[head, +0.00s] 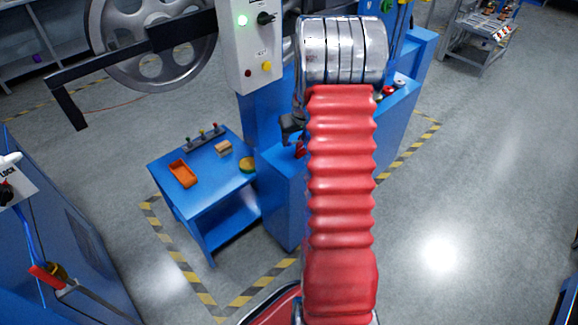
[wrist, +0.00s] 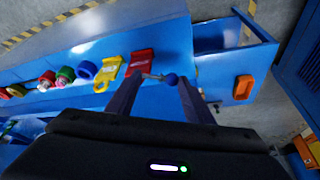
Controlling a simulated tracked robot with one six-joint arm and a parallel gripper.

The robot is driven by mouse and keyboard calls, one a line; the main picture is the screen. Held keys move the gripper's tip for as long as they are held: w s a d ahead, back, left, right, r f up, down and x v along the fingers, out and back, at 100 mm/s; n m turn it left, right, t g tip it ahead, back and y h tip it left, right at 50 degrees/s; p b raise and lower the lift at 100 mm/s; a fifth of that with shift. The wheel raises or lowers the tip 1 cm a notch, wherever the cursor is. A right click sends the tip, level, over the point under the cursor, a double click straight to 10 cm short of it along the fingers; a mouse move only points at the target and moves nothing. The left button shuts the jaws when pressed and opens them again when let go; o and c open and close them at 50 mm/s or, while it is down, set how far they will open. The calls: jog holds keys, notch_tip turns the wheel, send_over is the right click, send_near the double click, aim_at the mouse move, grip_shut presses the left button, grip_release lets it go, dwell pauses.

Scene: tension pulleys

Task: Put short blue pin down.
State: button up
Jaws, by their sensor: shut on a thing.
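In the head view my red-sleeved arm hides most of the gripper, and the pin cannot be made out.
A control box (head: 248,45) stands behind.

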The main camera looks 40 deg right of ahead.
jog(key=shift+s+d, duration=0.1)
jog(key=shift+d, duration=0.15)
jog(key=shift+f, duration=0.1)
jog(key=shift+f, duration=2.95)
jog(key=shift+f, duration=0.15)
jog(key=shift+f, duration=1.75)
jog(key=o, duration=1)
jog(key=shift+f, duration=0.1)
